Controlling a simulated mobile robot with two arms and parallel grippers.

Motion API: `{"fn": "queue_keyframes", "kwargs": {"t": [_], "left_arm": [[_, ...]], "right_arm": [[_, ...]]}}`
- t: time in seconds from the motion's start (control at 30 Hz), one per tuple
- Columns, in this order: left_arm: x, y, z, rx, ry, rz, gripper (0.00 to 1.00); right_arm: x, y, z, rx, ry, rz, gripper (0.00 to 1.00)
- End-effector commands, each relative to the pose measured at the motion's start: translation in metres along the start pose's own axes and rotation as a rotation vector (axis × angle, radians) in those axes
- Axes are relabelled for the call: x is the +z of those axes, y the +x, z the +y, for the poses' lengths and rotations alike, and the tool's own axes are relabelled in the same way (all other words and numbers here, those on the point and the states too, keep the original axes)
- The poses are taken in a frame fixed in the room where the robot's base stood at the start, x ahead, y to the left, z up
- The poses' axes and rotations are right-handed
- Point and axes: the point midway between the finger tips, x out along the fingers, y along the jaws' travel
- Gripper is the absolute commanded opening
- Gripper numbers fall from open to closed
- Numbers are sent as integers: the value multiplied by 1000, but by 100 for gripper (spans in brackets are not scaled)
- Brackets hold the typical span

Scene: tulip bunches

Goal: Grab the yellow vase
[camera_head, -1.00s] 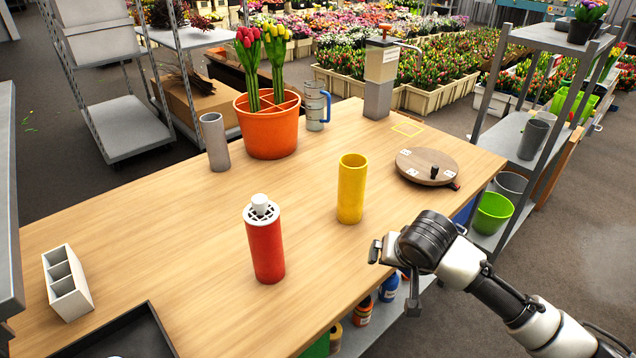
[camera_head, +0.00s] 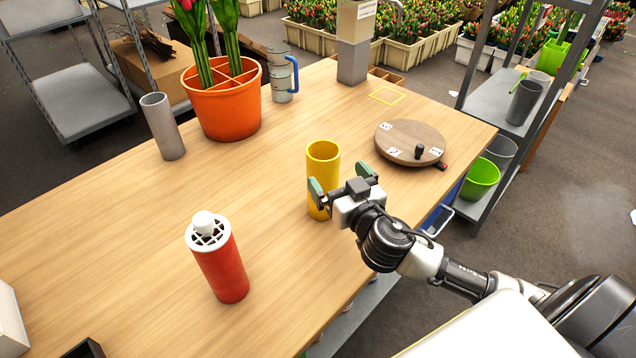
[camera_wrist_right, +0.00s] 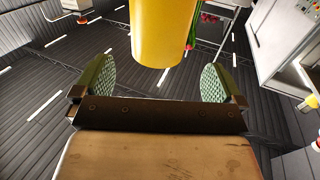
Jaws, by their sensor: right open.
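The yellow vase (camera_head: 323,160) is an open cylinder standing upright on the wooden table, right of the red canister. It also shows in the right wrist view (camera_wrist_right: 160,30), at the top centre, ahead of and between the finger pads. My right gripper (camera_head: 343,182) is open, with green pads spread on either side near the vase's lower half. In the right wrist view my right gripper (camera_wrist_right: 158,80) holds nothing, and a gap to the vase shows. My left gripper is not in view.
A red canister (camera_head: 222,270) stands left of the vase. A round wooden turntable (camera_head: 410,140) lies to the right. A grey cylinder (camera_head: 162,128), an orange pot (camera_head: 224,108) with tulips and a measuring jug (camera_head: 282,75) stand behind. The table between them is bare.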

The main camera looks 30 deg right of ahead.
Motion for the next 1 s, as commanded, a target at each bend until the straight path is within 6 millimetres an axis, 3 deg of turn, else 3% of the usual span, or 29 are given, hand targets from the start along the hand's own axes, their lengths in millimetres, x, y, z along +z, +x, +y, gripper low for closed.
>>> {"fn": "queue_keyframes", "kwargs": {"t": [0.1, 0.37, 0.63, 1.0], "left_arm": [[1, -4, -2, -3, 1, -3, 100], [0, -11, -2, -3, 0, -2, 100], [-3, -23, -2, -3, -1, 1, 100], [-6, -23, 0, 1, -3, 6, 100]], "right_arm": [[-1, 15, 0, 1, 1, 0, 100], [-5, 32, 1, 2, -1, -1, 100], [-8, 67, 1, 3, 0, -1, 100], [-6, 74, 1, 2, 1, -3, 97]]}}
